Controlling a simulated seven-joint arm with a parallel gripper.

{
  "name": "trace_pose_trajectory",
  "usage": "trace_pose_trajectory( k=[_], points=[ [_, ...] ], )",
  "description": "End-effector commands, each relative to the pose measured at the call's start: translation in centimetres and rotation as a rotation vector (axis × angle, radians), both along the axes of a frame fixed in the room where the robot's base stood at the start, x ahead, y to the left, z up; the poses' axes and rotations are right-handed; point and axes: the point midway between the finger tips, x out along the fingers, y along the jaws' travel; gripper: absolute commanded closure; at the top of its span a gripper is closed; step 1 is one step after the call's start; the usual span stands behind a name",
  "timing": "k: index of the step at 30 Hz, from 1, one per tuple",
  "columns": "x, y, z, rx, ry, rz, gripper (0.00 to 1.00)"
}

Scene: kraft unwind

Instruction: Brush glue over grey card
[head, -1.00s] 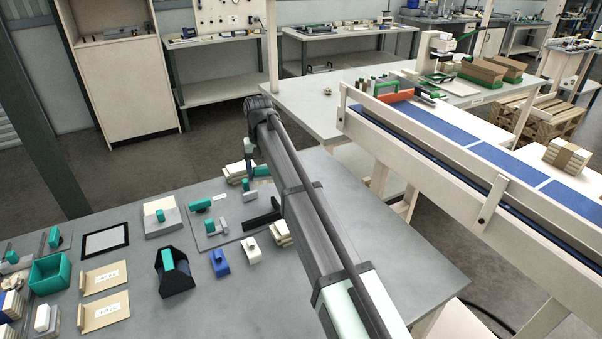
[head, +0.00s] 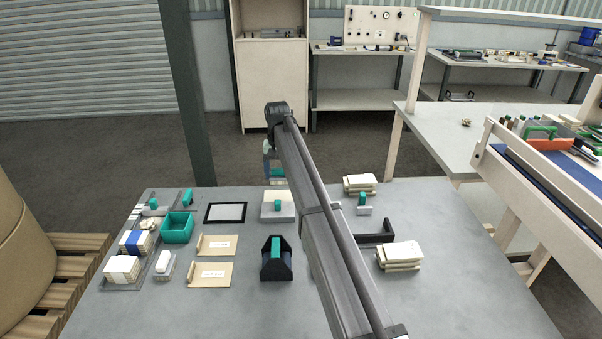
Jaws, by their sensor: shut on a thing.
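My gripper (head: 268,153) is at the far end of my arm, small and partly hidden by the arm's end. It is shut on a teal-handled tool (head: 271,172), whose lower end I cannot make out. It appears near the table's back edge, behind a pale block (head: 278,206) with a teal handle. A pale grey card-like sheet (head: 226,213) in a black border lies flat left of that block. I cannot tell whether this is the grey card. A teal open tub (head: 177,229) stands further left; its contents are unclear.
A black holder (head: 276,262) with a teal top stands in front. Two tan boards (head: 211,274), white stacks (head: 122,270) and small tools fill the left. More pale stacks (head: 400,256) and a black bracket (head: 374,237) are at right. The table's front (head: 190,315) is clear.

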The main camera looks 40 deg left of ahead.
Motion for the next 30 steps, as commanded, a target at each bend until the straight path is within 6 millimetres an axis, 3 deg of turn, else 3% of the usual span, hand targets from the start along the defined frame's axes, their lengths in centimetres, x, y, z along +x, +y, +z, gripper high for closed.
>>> trace_pose_trajectory(
  k=[8,24,30],
  points=[
    [-0.6,0.8,-0.5,0.000,0.000,0.007,0.48],
    [-0.6,0.7,-4.3,0.000,0.000,0.007,0.48],
    [-0.6,0.7,-4.9,0.001,-0.001,0.007,0.48]
  ],
)
